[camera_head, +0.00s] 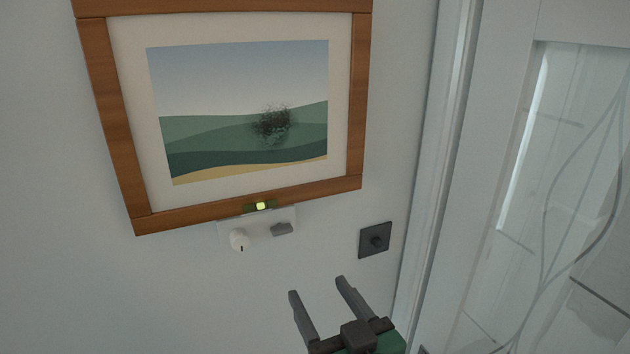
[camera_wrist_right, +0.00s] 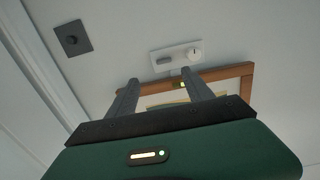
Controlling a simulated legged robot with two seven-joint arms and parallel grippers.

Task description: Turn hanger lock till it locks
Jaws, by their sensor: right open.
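A white plate (camera_head: 262,221) sits on the wall just under a framed picture. It carries a white round knob (camera_head: 239,240) with a short black mark and a grey oblong knob (camera_head: 282,229); I cannot tell which is the hanger lock. A small lit yellow-green indicator (camera_head: 261,206) sits above the plate at the frame's lower edge. My right gripper (camera_head: 316,287) is open and empty, below the plate and apart from it. In the right wrist view, the fingers (camera_wrist_right: 158,77) point toward the plate, white knob (camera_wrist_right: 195,55) and grey knob (camera_wrist_right: 163,60). My left gripper is out of view.
The wooden picture frame (camera_head: 180,219) hangs above the plate, its landscape marked by a dark speckled patch. A dark square wall fitting (camera_head: 363,241) with a round knob is right of the plate. A pale door or panel (camera_head: 510,200) stands farther right. The wall at lower left is clear.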

